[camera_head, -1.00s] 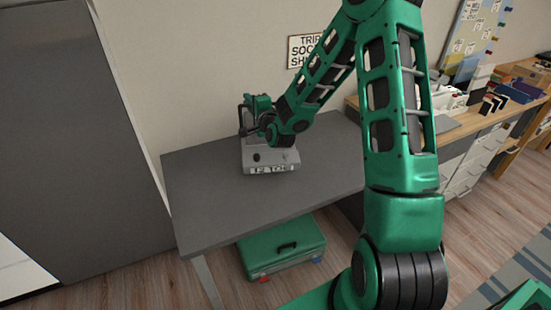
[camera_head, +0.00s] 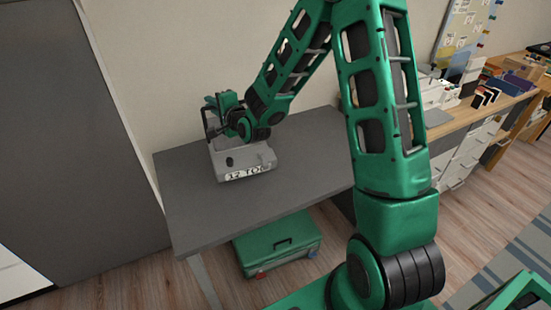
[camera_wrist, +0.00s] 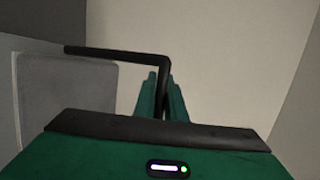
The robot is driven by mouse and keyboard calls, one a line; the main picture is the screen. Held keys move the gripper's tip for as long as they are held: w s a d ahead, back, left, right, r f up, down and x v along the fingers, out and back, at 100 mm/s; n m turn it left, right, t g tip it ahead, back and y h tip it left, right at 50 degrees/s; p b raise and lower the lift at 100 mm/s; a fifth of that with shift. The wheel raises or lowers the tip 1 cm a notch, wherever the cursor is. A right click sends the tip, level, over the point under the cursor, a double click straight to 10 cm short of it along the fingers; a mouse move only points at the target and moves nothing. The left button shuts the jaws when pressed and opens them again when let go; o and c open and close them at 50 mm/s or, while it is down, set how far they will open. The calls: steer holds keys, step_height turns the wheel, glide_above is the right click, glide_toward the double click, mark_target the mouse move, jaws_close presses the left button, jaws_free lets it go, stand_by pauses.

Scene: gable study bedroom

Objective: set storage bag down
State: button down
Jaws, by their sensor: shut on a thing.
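The storage bag is a grey, boxy bag (camera_head: 243,162) with a black handle and a pale label with dark lettering on its front. It is over the left part of the grey table (camera_head: 215,222). I cannot tell whether its base touches the top. My gripper (camera_head: 212,112) is above the bag, shut on the black handle. In the wrist view, the green fingers of my gripper (camera_wrist: 165,98) close on one end of the handle (camera_wrist: 110,53), and the grey bag (camera_wrist: 65,105) shows at left. My arm partly hides the bag's back right side.
A green case (camera_head: 280,245) stands on the floor under the table. A wooden desk (camera_head: 470,118) with drawers, books and boxes is at right. A dark grey panel (camera_head: 65,130) stands at left, and the wall is behind. The table's front and right are bare.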

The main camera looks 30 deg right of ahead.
steer(key=s+a+r+n+g+y, duration=0.1)
steer(key=s+a+y, duration=0.15)
steer(key=a, duration=0.45)
steer(key=shift+h, duration=0.35)
steer(key=d+f, duration=0.2)
steer(key=d, duration=0.1)
steer(key=w+d+f, duration=0.1)
steer(key=d+f, duration=0.1)
steer(key=d, duration=0.2)
steer(key=w+d+f, duration=0.1)
steer(key=d+f, duration=0.1)
steer(key=d, duration=0.2)
steer(key=shift+w+d+f, duration=0.15)
steer(key=shift+d+f, duration=0.1)
steer(key=shift+f, duration=2.05)
steer(key=c, duration=1.8)
jaws_free()
steer(key=v, duration=1)
steer(key=shift+d+r, duration=0.1)
steer(key=shift+s+d, duration=0.1)
steer(key=shift+s, duration=0.2)
steer(key=shift+s+d+r, duration=0.15)
steer(key=shift+s+r, duration=0.05)
steer(key=shift+s, duration=0.4)
